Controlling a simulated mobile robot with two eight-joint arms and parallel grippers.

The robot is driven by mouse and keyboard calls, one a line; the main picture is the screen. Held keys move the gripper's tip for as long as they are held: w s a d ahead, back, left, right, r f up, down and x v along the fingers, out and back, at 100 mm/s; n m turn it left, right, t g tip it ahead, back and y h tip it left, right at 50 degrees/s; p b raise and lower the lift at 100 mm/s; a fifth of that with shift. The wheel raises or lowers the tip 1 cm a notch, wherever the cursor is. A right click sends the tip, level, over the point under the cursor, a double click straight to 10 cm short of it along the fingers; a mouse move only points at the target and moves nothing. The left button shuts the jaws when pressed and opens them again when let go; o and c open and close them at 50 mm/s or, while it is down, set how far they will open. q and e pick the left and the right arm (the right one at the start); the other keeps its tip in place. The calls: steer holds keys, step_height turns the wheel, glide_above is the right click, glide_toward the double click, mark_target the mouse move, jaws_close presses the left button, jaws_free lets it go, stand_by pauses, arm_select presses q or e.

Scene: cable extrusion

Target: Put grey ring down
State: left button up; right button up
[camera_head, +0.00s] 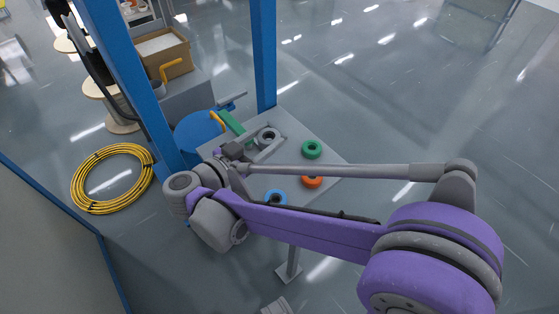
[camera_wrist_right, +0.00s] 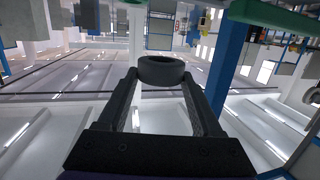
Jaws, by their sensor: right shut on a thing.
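The grey ring (camera_head: 275,131) is a dark, thick ring near the far left corner of the small grey table (camera_head: 335,158). My right gripper (camera_head: 267,141) is shut on it, its two fingers on either side of the ring. In the right wrist view, the ring (camera_wrist_right: 163,76) sits between the fingertips, seen from its side. I cannot tell whether the ring touches the table or hangs a little above it. My left gripper is not in view.
A green ring (camera_head: 311,142), an orange ring (camera_head: 313,185) and a blue ring (camera_head: 276,191) lie on the table. Blue posts (camera_head: 264,55) stand behind and left. A green-handled thing (camera_head: 231,123) is at the table's left edge. A yellow hose coil (camera_head: 84,196) lies on the floor.

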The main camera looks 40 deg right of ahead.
steer(key=shift+f, duration=0.45)
steer(key=b, duration=0.2)
glide_above(267, 172)
step_height(267, 172, down, 5)
steer(key=shift+a, duration=0.1)
steer(key=shift+f+b, duration=0.5)
steer(key=shift+f, duration=1.45)
steer(key=shift+f, duration=0.1)
steer(key=o, duration=1.4)
steer(key=shift+c, duration=0.2)
steer(key=shift+r, duration=0.2)
steer(key=p+v, duration=0.1)
steer(key=v, duration=1.1)
steer(key=shift+p, duration=0.3)
